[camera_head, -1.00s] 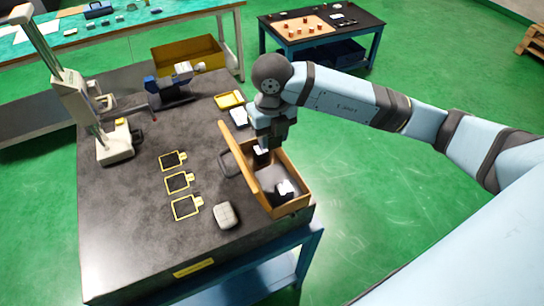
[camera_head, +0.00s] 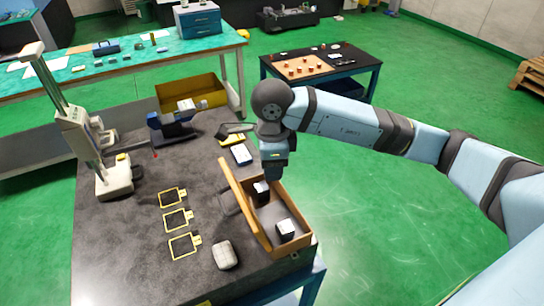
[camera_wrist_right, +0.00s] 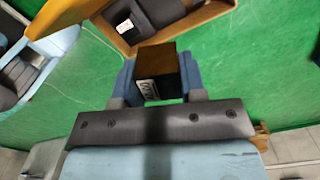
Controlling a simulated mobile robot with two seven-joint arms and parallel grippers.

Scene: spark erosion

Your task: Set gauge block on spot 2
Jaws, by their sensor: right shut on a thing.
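My right gripper (camera_head: 273,177) is over the far part of an open wooden box (camera_head: 237,187) at the right edge of the dark table. In the right wrist view it (camera_wrist_right: 158,80) is shut on a dark, shiny gauge block (camera_wrist_right: 147,90) with white lettering; the head view does not clearly show this block. Two dark blocks with white tops, one far (camera_head: 261,187) and one near (camera_head: 285,228), are in the box. Three yellow-outlined spots, far (camera_head: 172,197), middle (camera_head: 178,220) and near (camera_head: 184,246), lie bare left of the box. Their numbers are unreadable. My left gripper is not in view.
A grey rounded object (camera_head: 225,255) lies between the near spot and the box. A tall stand (camera_head: 90,140) is at the left. The tabletop around the spots is clear.

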